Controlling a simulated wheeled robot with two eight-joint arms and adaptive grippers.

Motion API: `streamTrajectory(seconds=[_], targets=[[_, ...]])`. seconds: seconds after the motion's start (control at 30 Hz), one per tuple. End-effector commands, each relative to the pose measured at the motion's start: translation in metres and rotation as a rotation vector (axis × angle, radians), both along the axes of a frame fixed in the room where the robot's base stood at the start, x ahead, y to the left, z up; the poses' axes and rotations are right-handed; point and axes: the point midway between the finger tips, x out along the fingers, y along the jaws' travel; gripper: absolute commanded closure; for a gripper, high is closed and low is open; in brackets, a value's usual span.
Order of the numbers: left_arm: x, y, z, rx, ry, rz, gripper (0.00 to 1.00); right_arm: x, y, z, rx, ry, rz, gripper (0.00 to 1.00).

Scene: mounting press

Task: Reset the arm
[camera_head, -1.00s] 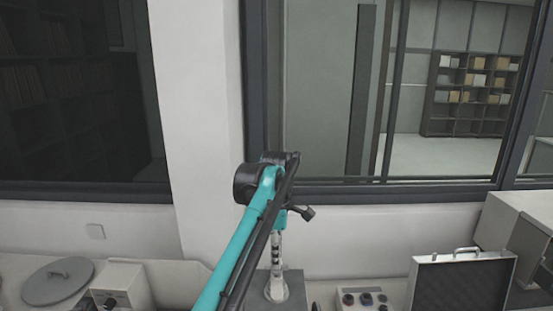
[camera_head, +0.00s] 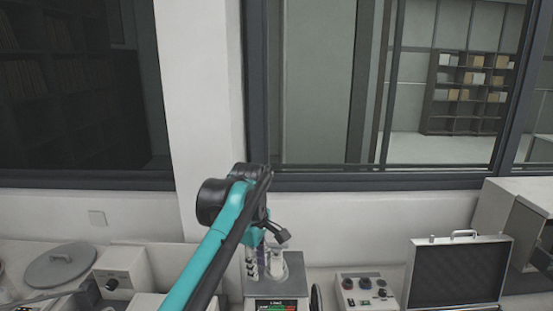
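My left arm, teal and black, comes up from the bottom edge to a black joint near the picture's middle. My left gripper (camera_head: 256,266) seems to hang below that joint, small and partly covered by the arm. Its fingers cannot be made out well enough to tell open from shut. It appears over or just in front of a grey machine (camera_head: 262,292) with a display on its front and a round pale part on top. I cannot tell whether they touch. My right gripper is not in view.
On the bench are a round grey lid (camera_head: 60,268), a grey box with a black knob (camera_head: 121,275), a small control box with buttons (camera_head: 366,290) and an open case (camera_head: 459,272). A large grey cabinet (camera_head: 512,230) stands at the right. The wall and windows close off the back.

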Motion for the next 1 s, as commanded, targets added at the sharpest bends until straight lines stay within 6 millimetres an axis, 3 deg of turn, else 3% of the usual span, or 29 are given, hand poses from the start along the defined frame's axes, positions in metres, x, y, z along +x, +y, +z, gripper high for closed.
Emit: streamTrajectory(seconds=[0.03,0.17,0.27,0.5,0.7,0.83,1.0], targets=[[-0.009,0.008,-0.018,0.003,-0.019,-0.039,0.69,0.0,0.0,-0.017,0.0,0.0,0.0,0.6],[-0.034,0.031,-0.054,0.021,-0.086,-0.185,0.69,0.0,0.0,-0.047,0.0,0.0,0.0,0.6],[-0.063,0.053,-0.098,0.054,-0.158,-0.336,0.69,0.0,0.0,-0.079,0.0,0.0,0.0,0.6],[-0.144,0.1,-0.232,0.216,-0.336,-0.733,0.69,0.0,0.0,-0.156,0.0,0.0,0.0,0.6],[-0.195,0.123,-0.331,0.376,-0.424,-0.986,0.69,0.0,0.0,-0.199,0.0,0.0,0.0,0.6],[-0.211,0.129,-0.363,0.441,-0.448,-1.074,0.69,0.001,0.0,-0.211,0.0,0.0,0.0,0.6],[-0.215,0.131,-0.371,0.467,-0.455,-1.107,0.69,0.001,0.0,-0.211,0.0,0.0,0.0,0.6]])
